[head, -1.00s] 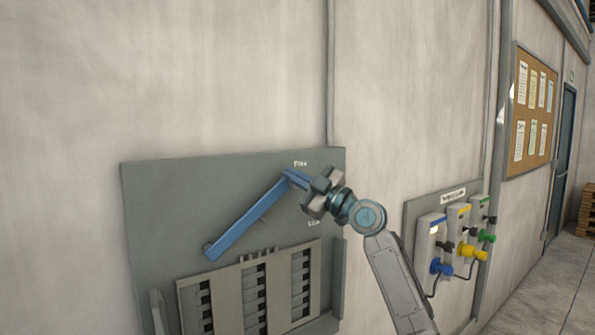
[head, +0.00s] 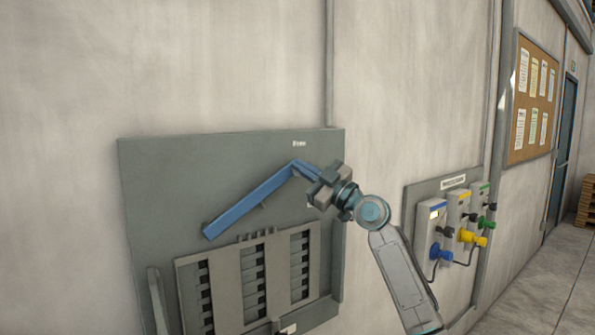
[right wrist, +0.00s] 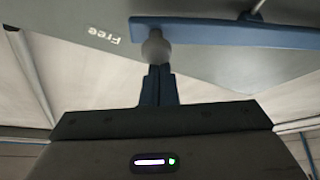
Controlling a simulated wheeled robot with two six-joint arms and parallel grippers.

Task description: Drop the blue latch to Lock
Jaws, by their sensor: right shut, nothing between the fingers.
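In the right wrist view, my right gripper (right wrist: 157,84) is shut and empty. Its fingertips are at a round grey knob (right wrist: 155,47) beside the blue latch (right wrist: 225,32); I cannot tell whether they touch. The "Free" label (head: 299,143) is above the latch's bend and also shows in the right wrist view (right wrist: 103,34). My left gripper is out of view.
The grey panel (head: 150,190) carries slotted grey columns (head: 225,285) below the latch. To the right, a smaller board holds blue, yellow and green plugs (head: 466,236). Bare wall lies between them. A notice board (head: 535,97) hangs farther right.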

